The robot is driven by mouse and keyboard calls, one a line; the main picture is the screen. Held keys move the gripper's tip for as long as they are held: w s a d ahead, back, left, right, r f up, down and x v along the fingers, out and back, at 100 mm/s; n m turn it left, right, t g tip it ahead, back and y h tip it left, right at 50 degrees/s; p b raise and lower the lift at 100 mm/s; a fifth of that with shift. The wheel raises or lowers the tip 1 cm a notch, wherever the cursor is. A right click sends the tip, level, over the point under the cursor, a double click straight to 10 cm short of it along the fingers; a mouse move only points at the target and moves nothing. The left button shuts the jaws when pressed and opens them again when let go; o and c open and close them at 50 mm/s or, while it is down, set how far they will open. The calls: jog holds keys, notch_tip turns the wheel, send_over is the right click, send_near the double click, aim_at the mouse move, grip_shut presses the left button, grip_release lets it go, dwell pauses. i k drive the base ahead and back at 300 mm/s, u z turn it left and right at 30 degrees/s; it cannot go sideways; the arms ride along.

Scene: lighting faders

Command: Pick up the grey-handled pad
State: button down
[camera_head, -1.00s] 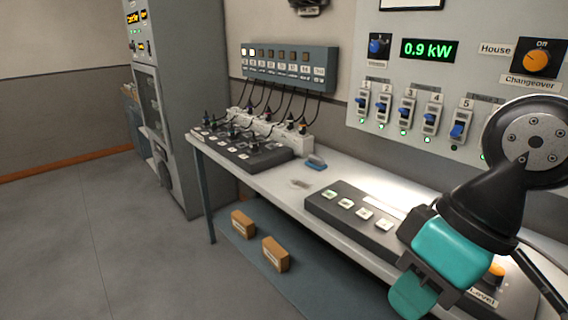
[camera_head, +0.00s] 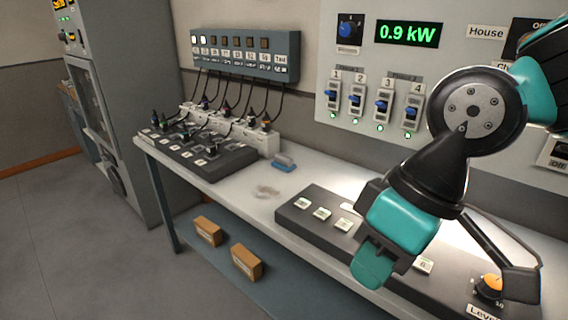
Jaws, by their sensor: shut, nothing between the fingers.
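A small blue pad with a grey upper part (camera_head: 284,162), which looks like the grey-handled pad, lies on the light bench top (camera_head: 233,188). It is just right of the left fader desk, near the wall. My gripper (camera_head: 372,272) is shut and empty, pointing down over the front of the long dark control desk (camera_head: 292,215). It is apart from the pad, to its right and nearer to me. My wrist hides part of that desk.
A pale flat patch or item (camera_head: 265,192) lies on the bench before the pad. The fader desk (camera_head: 205,158) and white plug strip (camera_head: 262,143) stand left. An orange knob (camera_head: 491,286) is at right. Two brown boxes (camera_head: 246,262) sit on the lower shelf.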

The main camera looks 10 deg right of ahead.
aim_at(285, 162)
jog(key=u, duration=0.4)
jog(key=k, duration=0.5)
jog(key=u, duration=0.8)
jog(key=i, duration=0.5)
jog(key=z, duration=0.55)
jog(key=i, duration=1.5)
jog(key=z, duration=0.65)
